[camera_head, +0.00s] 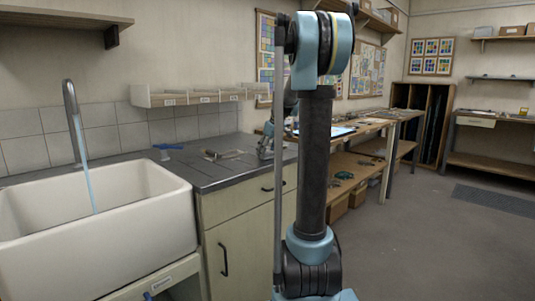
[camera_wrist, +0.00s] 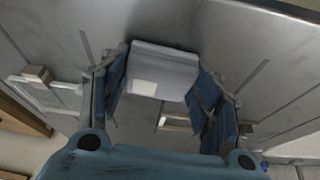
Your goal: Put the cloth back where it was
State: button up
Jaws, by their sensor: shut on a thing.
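My gripper (camera_head: 265,150) is low over the right end of the dark grey counter (camera_head: 225,178) in the head view, partly hidden behind my arm. In the wrist view its blue fingers are on both sides of a pale grey, block-like folded thing with a white patch, which looks like the cloth (camera_wrist: 163,72). The fingers are shut on it. The grey counter surface (camera_wrist: 240,40) lies behind it. I cannot tell whether the cloth touches the counter. The cloth cannot be made out in the head view.
Wooden-handled tools (camera_head: 222,155) lie on the counter left of my gripper. A blue item (camera_head: 168,147) stands farther left, near the white sink (camera_head: 95,235) with running water (camera_head: 84,165). A labelled rack (camera_head: 200,96) hangs on the wall behind. Worktables (camera_head: 350,130) stand to the right.

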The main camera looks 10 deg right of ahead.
jog(key=shift+f, duration=0.2)
jog(key=o, duration=1.2)
jog(key=v, duration=1.1)
jog(key=s+a+f+m, duration=0.1)
jog(key=s+f, duration=0.2)
jog(key=s, duration=0.4)
jog(key=s+a+f+m+h, duration=0.1)
jog(key=s+f, duration=0.3)
jog(key=s, duration=0.4)
jog(key=s+a+f+m, duration=0.1)
jog(key=s+f, duration=0.2)
jog(key=s, duration=0.4)
jog(key=s+f+m+g+h, duration=0.1)
jog(key=s+f+m, duration=0.1)
jog(key=s+f, duration=1.5)
jog(key=shift+s+d+f+m+g, duration=0.2)
jog(key=shift+s+m+g, duration=0.1)
jog(key=shift+s+m, duration=0.1)
